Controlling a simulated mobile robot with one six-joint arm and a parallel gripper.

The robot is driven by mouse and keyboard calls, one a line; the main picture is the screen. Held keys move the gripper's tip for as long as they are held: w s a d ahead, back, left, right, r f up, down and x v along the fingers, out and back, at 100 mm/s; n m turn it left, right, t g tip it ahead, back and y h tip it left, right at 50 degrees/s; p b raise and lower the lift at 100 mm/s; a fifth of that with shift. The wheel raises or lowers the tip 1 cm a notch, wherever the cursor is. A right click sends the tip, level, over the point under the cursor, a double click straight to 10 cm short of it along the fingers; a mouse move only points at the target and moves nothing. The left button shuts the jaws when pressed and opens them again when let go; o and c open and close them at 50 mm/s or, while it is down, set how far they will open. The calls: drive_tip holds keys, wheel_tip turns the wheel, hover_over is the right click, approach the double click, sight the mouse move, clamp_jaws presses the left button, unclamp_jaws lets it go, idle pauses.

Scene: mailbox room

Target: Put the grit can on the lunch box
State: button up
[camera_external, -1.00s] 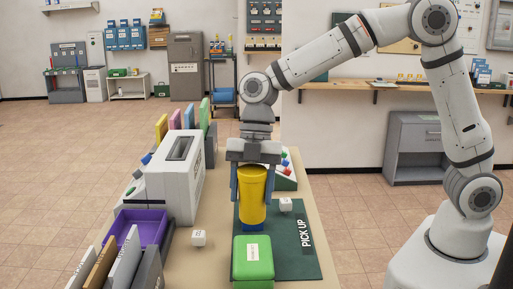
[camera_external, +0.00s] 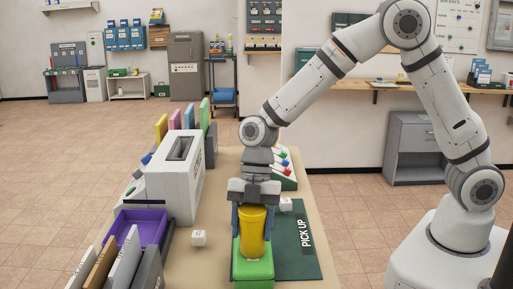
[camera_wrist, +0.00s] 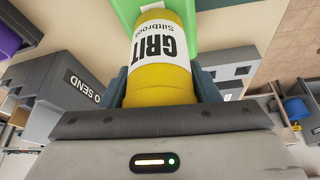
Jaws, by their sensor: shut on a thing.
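The yellow grit can (camera_external: 252,232) is held upright between the fingers of my gripper (camera_external: 255,222). In the wrist view, the can (camera_wrist: 158,85) shows its white GRIT label, with a finger on each side. The green lunch box (camera_external: 252,270) lies on the near end of the green mat. The can's lower end overlaps the top of the box in the outside view. I cannot tell whether they touch. In the wrist view, part of the green box (camera_wrist: 205,14) shows beyond the can.
The mat marked PICK UP (camera_external: 306,262) has bare room to the right. Small white cubes (camera_external: 198,238) (camera_external: 285,205) stand nearby. The white slotted box (camera_external: 172,190), a purple tray (camera_external: 142,228) and upright folders (camera_external: 120,265) line the left side.

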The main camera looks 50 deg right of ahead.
drive_tip(key=shift+f, duration=0.15)
drive_tip(key=o, duration=1.3)
drive_tip(key=shift+r, duration=0.2)
drive_tip(key=b+v, duration=0.1)
drive_tip(key=v, duration=1.1)
drive_tip(key=shift+b, duration=0.35)
